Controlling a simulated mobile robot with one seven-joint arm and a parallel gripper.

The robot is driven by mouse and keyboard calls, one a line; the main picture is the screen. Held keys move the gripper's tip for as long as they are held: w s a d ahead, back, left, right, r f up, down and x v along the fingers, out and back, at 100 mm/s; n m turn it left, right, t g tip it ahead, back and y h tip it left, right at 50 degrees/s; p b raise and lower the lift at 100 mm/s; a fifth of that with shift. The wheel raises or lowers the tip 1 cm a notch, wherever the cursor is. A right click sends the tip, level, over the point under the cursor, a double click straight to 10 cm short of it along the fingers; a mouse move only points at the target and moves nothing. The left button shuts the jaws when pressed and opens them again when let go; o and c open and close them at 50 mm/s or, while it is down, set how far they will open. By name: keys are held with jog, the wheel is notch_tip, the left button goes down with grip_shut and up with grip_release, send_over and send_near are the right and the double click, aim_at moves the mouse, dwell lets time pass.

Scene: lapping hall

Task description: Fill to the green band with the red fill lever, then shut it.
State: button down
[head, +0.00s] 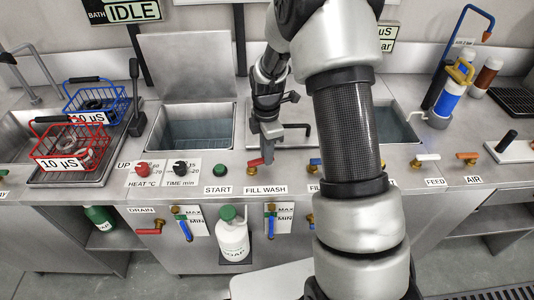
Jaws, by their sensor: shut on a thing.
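The red fill lever (255,162) stands on the steel counter just above the FILL WASH label (265,189). My gripper (267,155) reaches down from above at the lever and is shut on it; the fingertips partly hide the lever. The wash tank (193,134) at left holds bluish water under a raised steel lid (187,66). The green band is too small to make out.
A red basket (70,146) and a blue basket (95,100) stand at left. A red drain lever (149,231) and a white bottle (231,238) are on the front. My arm covers the centre right. A blue-and-white filter housing (447,100) stands at right.

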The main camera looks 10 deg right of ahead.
jog(key=c, duration=1.6)
grip_release()
jog(key=shift+c, duration=0.2)
notch_tip(320, 180, up, 18)
jog(key=p, duration=0.2)
jog(key=shift+f, duration=0.25)
